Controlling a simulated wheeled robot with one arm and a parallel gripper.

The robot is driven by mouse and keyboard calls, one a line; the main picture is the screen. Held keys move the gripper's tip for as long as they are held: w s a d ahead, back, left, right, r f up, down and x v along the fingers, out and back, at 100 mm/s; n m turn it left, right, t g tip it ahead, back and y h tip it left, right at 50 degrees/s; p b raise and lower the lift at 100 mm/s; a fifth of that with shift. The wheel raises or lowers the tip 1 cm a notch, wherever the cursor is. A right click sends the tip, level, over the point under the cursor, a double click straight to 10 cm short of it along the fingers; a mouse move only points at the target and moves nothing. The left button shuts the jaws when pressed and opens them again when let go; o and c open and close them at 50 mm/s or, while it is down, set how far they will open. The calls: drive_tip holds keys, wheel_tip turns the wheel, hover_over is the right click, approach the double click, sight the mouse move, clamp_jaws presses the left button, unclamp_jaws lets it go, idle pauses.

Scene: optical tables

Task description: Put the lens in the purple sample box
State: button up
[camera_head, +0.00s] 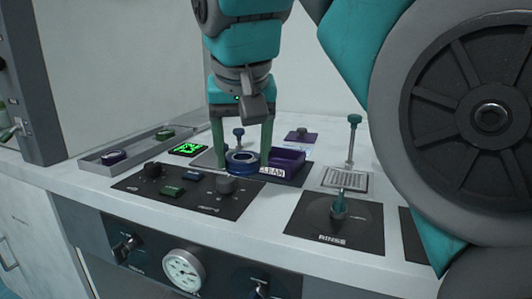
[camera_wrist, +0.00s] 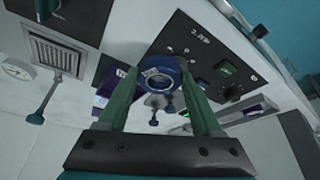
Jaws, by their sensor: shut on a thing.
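The lens, a dark blue ring with a clear centre (camera_head: 242,163), sits between the green fingers of my gripper (camera_head: 243,152). In the wrist view the lens (camera_wrist: 161,76) is between the two fingertips, and my gripper is shut on it. In the wrist view a purple patch (camera_wrist: 101,101) shows left of the left finger, mostly hidden. I cannot tell whether the lens touches the surface below.
A black control panel (camera_head: 187,192) with knobs lies in front of the lens. A grey tray (camera_head: 134,149) with small items is at left. A green-lit screen (camera_head: 188,149) is behind the panel. A grated drain (camera_head: 346,180), a tall teal-topped lever (camera_head: 353,135) and the RINSE panel (camera_head: 335,222) are at right.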

drive_tip(key=w+d, duration=0.2)
drive_tip(key=w, duration=0.2)
drive_tip(key=w+d+f+p, duration=0.1)
drive_tip(key=w+d, duration=0.1)
drive_tip(key=w, duration=0.2)
drive_tip(key=w+d, duration=0.2)
drive_tip(key=w, duration=0.1)
drive_tip(key=shift+w+d+f+p, duration=0.15)
drive_tip(key=shift+w+d+p, duration=0.15)
drive_tip(key=shift+w+p, duration=0.1)
drive_tip(key=shift+f, duration=1.8)
drive_tip(key=shift+f, duration=0.2)
drive_tip(key=o, duration=1.2)
drive_tip(key=shift+o, duration=0.2)
drive_tip(key=shift+s+d+r, duration=0.1)
drive_tip(key=shift+r, duration=0.55)
drive_tip(key=shift+v, duration=3.3)
